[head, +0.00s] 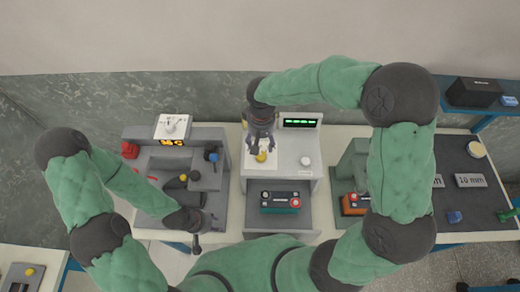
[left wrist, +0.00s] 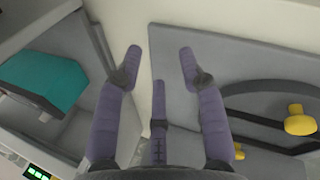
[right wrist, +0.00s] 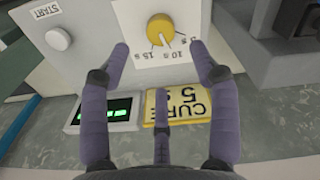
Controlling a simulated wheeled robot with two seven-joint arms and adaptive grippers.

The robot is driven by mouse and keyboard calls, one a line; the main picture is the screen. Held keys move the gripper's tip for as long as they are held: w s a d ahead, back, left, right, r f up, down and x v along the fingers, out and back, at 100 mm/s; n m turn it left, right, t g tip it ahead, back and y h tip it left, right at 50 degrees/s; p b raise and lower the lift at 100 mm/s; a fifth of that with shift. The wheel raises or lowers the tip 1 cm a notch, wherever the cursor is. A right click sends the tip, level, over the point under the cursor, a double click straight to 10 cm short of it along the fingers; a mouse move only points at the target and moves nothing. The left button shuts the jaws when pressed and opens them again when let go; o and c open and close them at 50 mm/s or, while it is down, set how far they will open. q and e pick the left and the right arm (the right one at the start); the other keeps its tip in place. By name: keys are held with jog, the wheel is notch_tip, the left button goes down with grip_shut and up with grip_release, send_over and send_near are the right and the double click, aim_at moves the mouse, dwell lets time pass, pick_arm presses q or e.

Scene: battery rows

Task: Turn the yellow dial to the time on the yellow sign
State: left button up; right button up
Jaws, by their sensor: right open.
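The yellow dial (right wrist: 160,28) sits on a white plate marked 5 s, 10 s and 15 s on the grey box; it also shows in the head view (head: 261,158). The yellow sign (right wrist: 176,106) reads "CURE 5 s", partly covered by a finger. My right gripper (right wrist: 160,55) is open and empty, its fingertips spread on either side just short of the dial; in the head view it hangs above the dial. My left gripper (left wrist: 160,53) is open and empty, beside the grey fixture.
A white START button (right wrist: 59,39) and a green-lit display (head: 299,122) are on the same box. An open drawer (head: 253,213) below holds a teal and dark device (head: 280,200). The grey fixture (head: 150,200) with yellow-knobbed levers stands left. Several parts lie on the right-hand mat.

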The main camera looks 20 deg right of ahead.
aim_at(261, 155)
notch_tip(261, 155, down, 9)
jog(key=shift+w+r, duration=0.1)
dwell(0.4)
jog(key=c, duration=1.1)
